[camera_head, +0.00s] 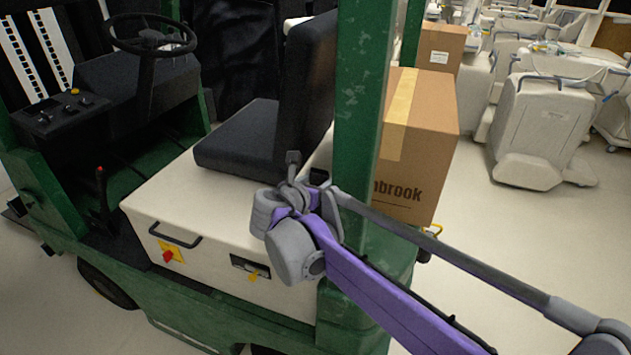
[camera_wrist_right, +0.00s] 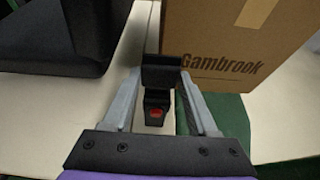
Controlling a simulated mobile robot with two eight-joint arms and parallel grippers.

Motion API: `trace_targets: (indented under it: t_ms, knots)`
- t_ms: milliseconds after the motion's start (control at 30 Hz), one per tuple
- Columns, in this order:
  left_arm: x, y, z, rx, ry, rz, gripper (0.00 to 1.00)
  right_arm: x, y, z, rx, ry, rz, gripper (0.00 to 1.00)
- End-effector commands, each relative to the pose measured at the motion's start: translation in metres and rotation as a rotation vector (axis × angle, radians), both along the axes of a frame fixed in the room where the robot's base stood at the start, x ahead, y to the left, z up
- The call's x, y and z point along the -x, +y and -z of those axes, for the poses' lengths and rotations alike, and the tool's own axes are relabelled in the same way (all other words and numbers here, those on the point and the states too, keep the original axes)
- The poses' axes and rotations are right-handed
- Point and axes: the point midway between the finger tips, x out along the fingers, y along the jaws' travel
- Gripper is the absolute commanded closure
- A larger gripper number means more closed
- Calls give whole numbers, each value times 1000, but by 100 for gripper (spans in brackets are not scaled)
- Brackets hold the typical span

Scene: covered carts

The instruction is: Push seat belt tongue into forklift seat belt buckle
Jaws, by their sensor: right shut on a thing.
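The forklift seat (camera_head: 245,140) is black and rests on the forklift's cream-coloured housing; part of it also shows at the upper left of the right wrist view (camera_wrist_right: 85,35). My right gripper (camera_wrist_right: 161,84) is shut on a black block, which looks like the seat belt tongue (camera_wrist_right: 161,74). The black buckle (camera_wrist_right: 155,104) with a red button shows between the fingers, just below the block in the picture. I cannot tell whether tongue and buckle touch. In the head view my right gripper (camera_head: 294,180) is beside the seat, and its wrist hides the buckle. My left gripper is out of view.
A green post (camera_head: 358,90) stands right of the seat, close to my right arm. A cardboard box (camera_head: 437,110) marked Gambrook stands behind it. The steering wheel (camera_head: 150,38) is at the upper left. Covered carts (camera_head: 545,120) stand at the back right, with open floor before them.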

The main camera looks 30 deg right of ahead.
Motion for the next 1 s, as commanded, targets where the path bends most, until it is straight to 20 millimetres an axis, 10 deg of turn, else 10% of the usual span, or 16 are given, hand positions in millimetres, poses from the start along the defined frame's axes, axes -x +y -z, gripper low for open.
trace_targets:
  t_ms: [600, 633, 800, 1000]
  knots:
    - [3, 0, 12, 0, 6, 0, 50, 0, 0, 16, 0, 0, 0, 100]
    - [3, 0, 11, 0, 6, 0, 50, 0, 0, 16, 0, 0, 0, 38]
    - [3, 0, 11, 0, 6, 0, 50, 0, 0, 15, 0, 0, 0, 7]
    - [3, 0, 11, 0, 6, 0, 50, 0, 0, 15, 0, 0, 0, 6]
